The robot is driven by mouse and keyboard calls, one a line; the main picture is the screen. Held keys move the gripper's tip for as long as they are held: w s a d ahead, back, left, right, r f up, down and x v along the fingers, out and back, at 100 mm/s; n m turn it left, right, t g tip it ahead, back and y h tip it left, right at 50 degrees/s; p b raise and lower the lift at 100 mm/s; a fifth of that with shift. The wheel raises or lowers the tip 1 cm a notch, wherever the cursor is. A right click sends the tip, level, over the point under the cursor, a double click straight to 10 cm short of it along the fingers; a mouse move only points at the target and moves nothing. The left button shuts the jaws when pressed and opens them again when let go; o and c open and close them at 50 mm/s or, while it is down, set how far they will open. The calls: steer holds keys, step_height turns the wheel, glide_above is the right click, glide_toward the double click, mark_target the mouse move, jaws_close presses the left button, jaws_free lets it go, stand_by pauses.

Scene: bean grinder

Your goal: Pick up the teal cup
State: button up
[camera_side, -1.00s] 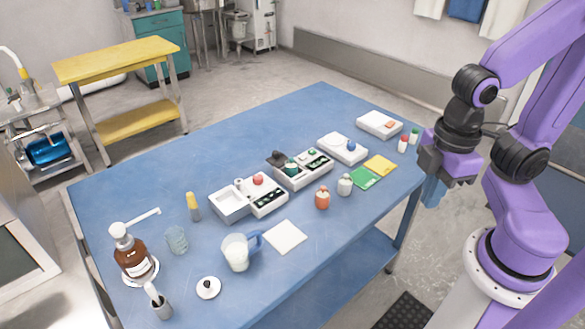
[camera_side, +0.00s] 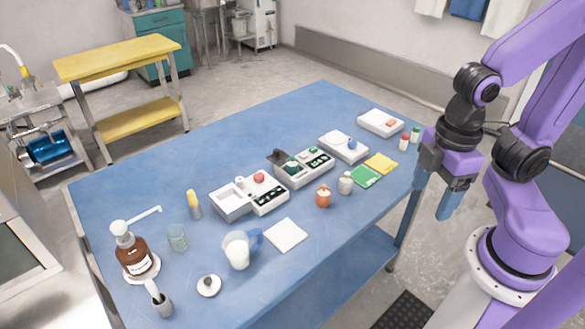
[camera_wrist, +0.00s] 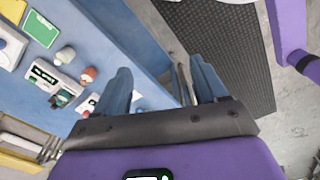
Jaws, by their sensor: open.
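A small teal piece that looks like the teal cup (camera_side: 291,167) sits in a white tray near the middle of the table, beside a dark grey part. It is too small to make out its shape well. My gripper (camera_side: 432,198) hangs by the right edge of the table, well to the right of the teal piece and apart from it. In the wrist view my gripper (camera_wrist: 160,66) shows two blue fingers spread apart with nothing between them. A dark teal spot shows at the left of the wrist view, too blurred to name.
White trays (camera_side: 232,205) run across the table (camera_side: 130,195). An orange bottle (camera_side: 323,196), a white bottle (camera_side: 345,184) and green (camera_side: 366,176) and yellow cards (camera_side: 382,163) lie between them and my gripper. A white mug (camera_side: 237,252) and brown bottle (camera_side: 131,255) stand front left. The far left table is clear.

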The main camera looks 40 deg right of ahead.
steer(key=w+a+m+t+h, duration=0.1)
steer(key=w+a+m+h, duration=0.15)
steer(key=w+m, duration=0.9)
steer(key=w+a+m+h, duration=0.1)
steer(key=w+a+m, duration=0.4)
steer(key=w, duration=1.1)
steer(key=m+h, duration=0.1)
steer(key=m, duration=0.9)
glide_toward(292, 156)
steer(key=shift+t, duration=0.3)
steer(key=x, duration=1)
steer(key=shift+s+f, duration=0.3)
steer(key=shift+s, duration=0.05)
steer(key=c, duration=1.3)
steer(key=shift+o, duration=0.2)
steer(key=shift+r, duration=0.15)
